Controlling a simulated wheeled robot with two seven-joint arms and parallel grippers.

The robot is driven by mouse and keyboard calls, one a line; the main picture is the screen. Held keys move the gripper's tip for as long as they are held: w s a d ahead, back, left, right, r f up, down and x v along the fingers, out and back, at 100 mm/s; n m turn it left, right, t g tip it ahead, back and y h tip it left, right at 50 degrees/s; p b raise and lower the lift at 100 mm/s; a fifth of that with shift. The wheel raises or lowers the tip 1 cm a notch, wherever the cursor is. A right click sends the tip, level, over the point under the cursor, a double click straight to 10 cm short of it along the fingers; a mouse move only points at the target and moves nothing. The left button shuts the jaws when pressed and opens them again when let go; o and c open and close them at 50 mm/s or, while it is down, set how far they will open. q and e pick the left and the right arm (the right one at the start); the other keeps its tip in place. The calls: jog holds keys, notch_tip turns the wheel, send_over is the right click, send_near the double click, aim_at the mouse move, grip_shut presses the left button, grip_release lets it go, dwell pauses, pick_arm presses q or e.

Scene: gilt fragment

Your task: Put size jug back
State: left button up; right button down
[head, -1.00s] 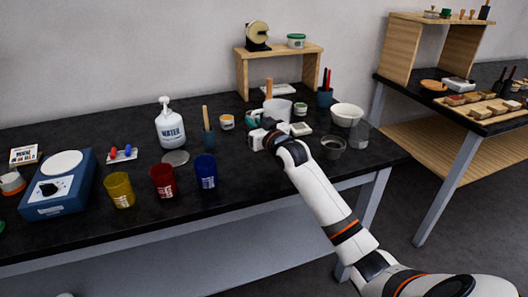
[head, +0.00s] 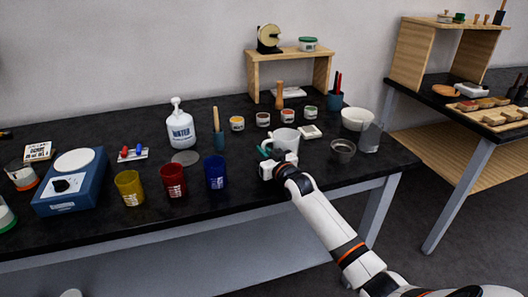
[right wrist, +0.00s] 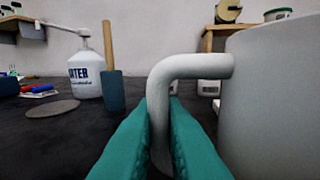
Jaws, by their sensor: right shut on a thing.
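The size jug, a pale grey-white jug with a side handle (head: 286,139), is at the right part of the black table. My right gripper (head: 268,152) is at its left side, shut on the handle. In the right wrist view, the teal fingers (right wrist: 160,112) close around the bent handle (right wrist: 190,68), and the jug's body (right wrist: 283,95) fills the right edge. The jug looks upright. I cannot tell whether its base touches the table. My left gripper is not in view.
Several small tubs (head: 263,119) stand behind the jug. A dark cup (head: 343,148), clear beaker (head: 370,138) and white bowl (head: 357,118) are to its right. Blue (head: 216,171), red (head: 173,180) and yellow (head: 130,187) cups and a grey disc (head: 185,158) are to its left.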

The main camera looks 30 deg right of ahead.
jog(key=c, duration=1.5)
grip_release()
jog(key=shift+f, duration=0.1)
jog(key=s, duration=1.2)
jog(key=shift+a, duration=0.2)
